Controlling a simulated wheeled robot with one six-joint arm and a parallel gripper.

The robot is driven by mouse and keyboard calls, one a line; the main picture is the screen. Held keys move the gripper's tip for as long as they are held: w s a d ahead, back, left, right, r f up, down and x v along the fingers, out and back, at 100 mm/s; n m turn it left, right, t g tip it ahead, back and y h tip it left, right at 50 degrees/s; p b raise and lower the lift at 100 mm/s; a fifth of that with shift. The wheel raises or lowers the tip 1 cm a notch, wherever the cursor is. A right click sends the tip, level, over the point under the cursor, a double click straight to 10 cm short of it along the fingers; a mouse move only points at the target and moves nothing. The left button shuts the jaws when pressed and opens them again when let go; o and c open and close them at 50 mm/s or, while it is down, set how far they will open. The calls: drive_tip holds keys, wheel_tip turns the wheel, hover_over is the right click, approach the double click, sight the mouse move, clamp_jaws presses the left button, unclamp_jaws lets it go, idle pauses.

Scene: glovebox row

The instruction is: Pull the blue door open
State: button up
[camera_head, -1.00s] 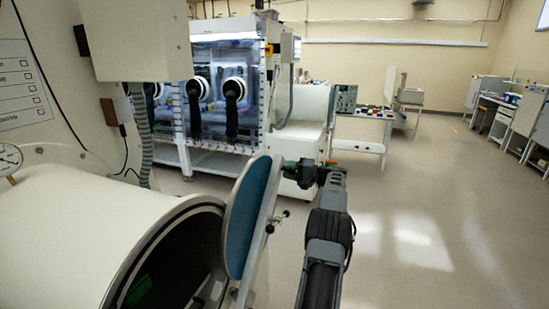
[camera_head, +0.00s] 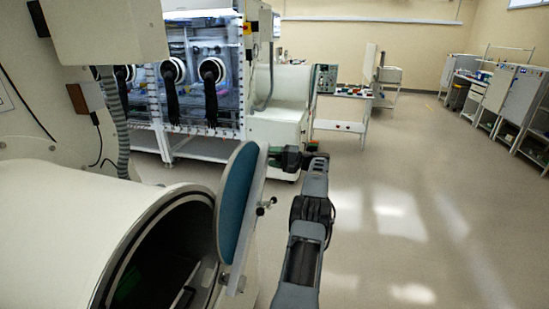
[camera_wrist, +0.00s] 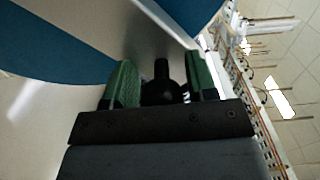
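The blue door (camera_head: 236,205) stands partly open at the mouth of a white cylindrical chamber (camera_head: 60,220). Its blue round inner face shows beside a pale plate, and the dark chamber inside is visible to its left. My gripper (camera_head: 276,156) is at the door's upper right edge, on the outer side. In the wrist view, my green fingers (camera_wrist: 162,84) lie on both sides of a black handle (camera_wrist: 162,68) and appear shut on it. The blue surface (camera_wrist: 50,50) and pale plate also show there. The grip contact is hidden in the head view.
A glovebox (camera_head: 200,85) with black gloves stands behind the door, with a white cabinet (camera_head: 278,120) beside it. A small table (camera_head: 342,115) stands farther back. White units (camera_head: 510,95) line the right wall. The floor to the right is clear.

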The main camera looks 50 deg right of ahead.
drive_tip(key=shift+o, duration=0.5)
drive_tip(key=shift+s, duration=0.1)
drive_tip(key=shift+s+d, duration=0.1)
drive_tip(key=shift+s+d, duration=0.15)
drive_tip(key=shift+s, duration=0.1)
drive_tip(key=v, duration=1.3)
drive_tip(key=shift+s, duration=0.15)
drive_tip(key=shift+r, duration=0.1)
